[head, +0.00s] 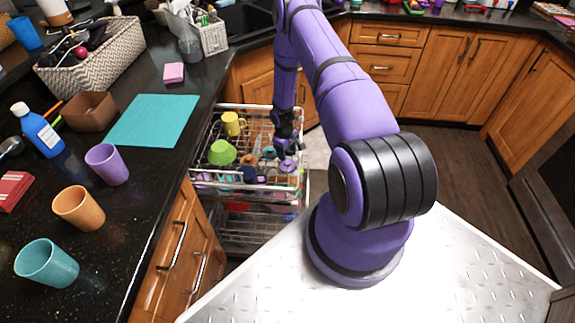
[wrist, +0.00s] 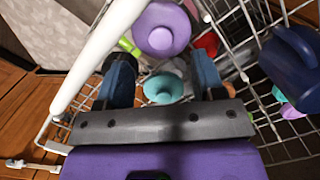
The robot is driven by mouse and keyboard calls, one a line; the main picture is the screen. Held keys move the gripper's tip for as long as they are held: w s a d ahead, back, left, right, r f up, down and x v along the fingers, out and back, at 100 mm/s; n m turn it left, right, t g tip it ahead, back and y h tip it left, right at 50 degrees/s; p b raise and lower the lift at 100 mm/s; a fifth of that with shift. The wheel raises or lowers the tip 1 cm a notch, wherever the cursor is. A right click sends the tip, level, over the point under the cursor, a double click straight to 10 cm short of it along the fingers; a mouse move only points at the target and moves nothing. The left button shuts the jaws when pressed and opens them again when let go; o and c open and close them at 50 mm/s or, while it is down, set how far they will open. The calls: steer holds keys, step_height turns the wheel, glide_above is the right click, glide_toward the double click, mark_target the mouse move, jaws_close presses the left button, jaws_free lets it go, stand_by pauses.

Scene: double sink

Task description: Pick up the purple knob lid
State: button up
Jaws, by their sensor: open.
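The purple knob lid (wrist: 162,30) shows in the wrist view as a round purple disc with a central knob. It lies in the wire dish rack, just beyond my fingertips. In the head view it is a small purple shape (head: 287,166) at the right side of the rack, partly hidden by my arm. My gripper (wrist: 162,72) is open, with its two dark blue-grey fingers apart. It points down into the rack, and the lid is ahead of the gap between the fingers, not visibly touched. The gripper also shows small in the head view (head: 287,148).
The dishwasher rack (head: 205,176) holds a green cup (head: 222,153), a yellow mug (head: 233,123) and other dishes. A teal lid (wrist: 163,88) lies between my fingers in the wrist view. A white rack rail (wrist: 100,52) runs close to the left finger; a dark blue mug (wrist: 292,58) is at right.

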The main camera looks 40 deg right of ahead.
mark_target(288, 162)
steer(key=shift+s+f, duration=0.2)
steer(key=shift+f, duration=2.75)
steer(key=c, duration=1)
